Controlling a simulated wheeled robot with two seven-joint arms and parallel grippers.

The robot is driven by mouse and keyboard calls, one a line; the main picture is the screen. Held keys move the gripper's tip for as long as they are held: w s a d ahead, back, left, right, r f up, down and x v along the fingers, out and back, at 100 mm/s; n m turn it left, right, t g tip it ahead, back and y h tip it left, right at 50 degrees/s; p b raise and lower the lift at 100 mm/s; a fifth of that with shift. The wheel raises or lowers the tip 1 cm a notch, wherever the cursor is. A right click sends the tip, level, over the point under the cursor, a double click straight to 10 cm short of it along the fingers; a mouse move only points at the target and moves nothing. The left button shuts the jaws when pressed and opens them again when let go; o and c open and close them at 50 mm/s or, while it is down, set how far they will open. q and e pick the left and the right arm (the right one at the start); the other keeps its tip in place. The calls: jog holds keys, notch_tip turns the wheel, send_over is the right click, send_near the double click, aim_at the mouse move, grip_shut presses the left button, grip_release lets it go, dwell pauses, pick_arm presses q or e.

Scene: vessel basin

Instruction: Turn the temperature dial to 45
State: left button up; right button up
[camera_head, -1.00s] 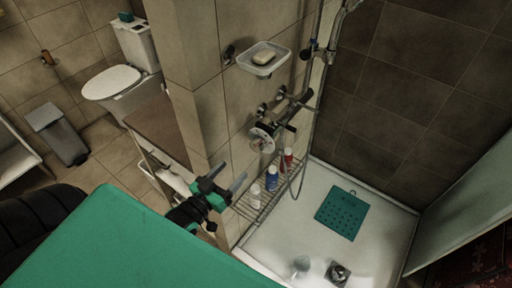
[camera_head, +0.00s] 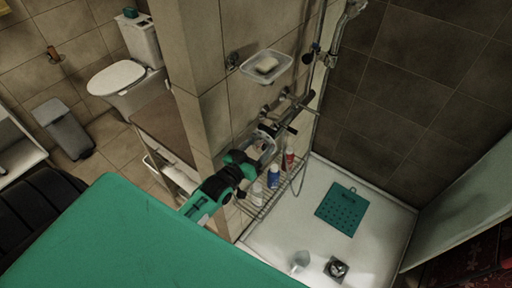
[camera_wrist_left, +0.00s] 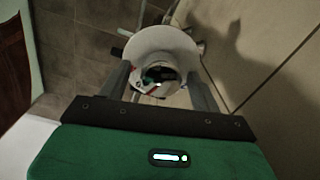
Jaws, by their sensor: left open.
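The temperature dial is a round pale disc with a dark, shiny centre on the shower wall fitting. In the head view only the edge of the dial (camera_head: 267,131) shows past my left gripper (camera_head: 268,149). In the left wrist view the dial (camera_wrist_left: 160,50) is straight ahead, and my left gripper (camera_wrist_left: 160,86) is open with one finger on either side of the dial's lower part. I cannot tell whether the fingers touch it. The number it points to is not readable. My right gripper is not in view.
Mixer pipes and handles (camera_head: 291,103) stick out beside the dial. A soap dish (camera_head: 266,67) hangs above. A wire shelf (camera_head: 262,207) with several bottles, including a blue one (camera_head: 273,177), sits just below. The shower tray (camera_head: 300,222) holds a green mat (camera_head: 341,208).

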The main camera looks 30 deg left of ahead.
pick_arm(q)
jog(key=shift+c, duration=0.3)
jog(key=c, duration=0.9)
jog(key=shift+c, duration=0.2)
jog(key=shift+m, duration=0.3)
jog(key=m, duration=0.3)
jog(key=shift+p, duration=0.35)
jog(key=m, duration=0.5)
jog(key=shift+r+m, duration=0.1)
jog(key=shift+m, duration=0.2)
jog(key=o, duration=0.9)
jog(key=shift+c, duration=0.2)
jog(key=shift+o, duration=0.7)
jog(key=shift+w, duration=0.1)
